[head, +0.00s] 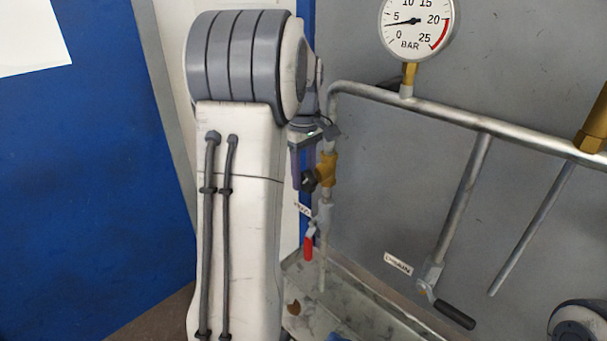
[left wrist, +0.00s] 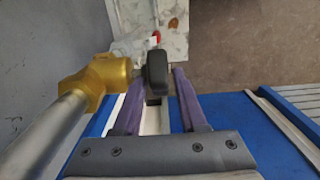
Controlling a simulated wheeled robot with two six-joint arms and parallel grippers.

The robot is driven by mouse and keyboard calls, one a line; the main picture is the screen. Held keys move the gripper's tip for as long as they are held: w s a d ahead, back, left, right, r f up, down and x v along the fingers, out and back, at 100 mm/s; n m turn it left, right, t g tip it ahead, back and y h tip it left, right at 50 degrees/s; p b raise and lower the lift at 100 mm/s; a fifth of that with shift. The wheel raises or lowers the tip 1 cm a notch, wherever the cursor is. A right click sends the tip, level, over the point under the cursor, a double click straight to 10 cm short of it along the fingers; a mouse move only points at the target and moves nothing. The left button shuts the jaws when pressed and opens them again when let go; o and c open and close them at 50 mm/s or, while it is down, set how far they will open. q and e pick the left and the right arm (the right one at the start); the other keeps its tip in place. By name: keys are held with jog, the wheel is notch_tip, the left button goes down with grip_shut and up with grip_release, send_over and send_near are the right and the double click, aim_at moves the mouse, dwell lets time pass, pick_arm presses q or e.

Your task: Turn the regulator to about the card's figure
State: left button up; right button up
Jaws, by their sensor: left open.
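The regulator is a brass body (head: 328,168) with a black knob (head: 309,181) on the pipe. In the left wrist view its brass body (left wrist: 108,76) is at the left and its black knob (left wrist: 157,72) is near the middle. My left gripper (head: 303,167) is open, and its purple fingers (left wrist: 158,78) stand on either side of the knob, with gaps visible. The gauge (head: 416,24) is marked in BAR, with its needle close to the 5. A partly cut-off white sheet (head: 30,38) is at the upper left; no figure shows on it. My right gripper is out of view.
A red-handled valve (head: 309,246) hangs below the regulator. A black-handled drain lever (head: 454,314) and its label (head: 398,263) are at the lower right. A metal pipe (head: 480,118) crosses the grey panel. A blue panel (head: 100,170) stands at left.

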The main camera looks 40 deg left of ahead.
pick_arm(q)
grip_shut()
jog(key=shift+d, duration=0.1)
jog(key=shift+d+f+y+b, duration=0.1)
jog(key=shift+y+b, duration=0.6)
jog(key=shift+b, duration=0.3)
jog(key=y+b, duration=0.2)
jog(key=b, duration=0.3)
jog(key=y+b, duration=0.3)
jog(key=b, duration=0.2)
jog(key=d+f+y+b, duration=0.1)
jog(key=y+b, duration=0.2)
jog(key=b, duration=0.2)
jog(key=shift+d+t, duration=0.1)
jog(key=shift+t, duration=0.3)
jog(key=y+b, duration=0.2)
jog(key=b, duration=0.4)
jog(key=y+b, duration=0.3)
jog(key=b, duration=0.4)
jog(key=d+y+b, duration=0.1)
jog(key=y+b, duration=0.2)
jog(key=b, duration=0.3)
jog(key=shift+s, duration=0.1)
jog(key=shift+r+y+b, duration=0.2)
jog(key=shift+y+b, duration=0.3)
jog(key=shift+b, duration=0.65)
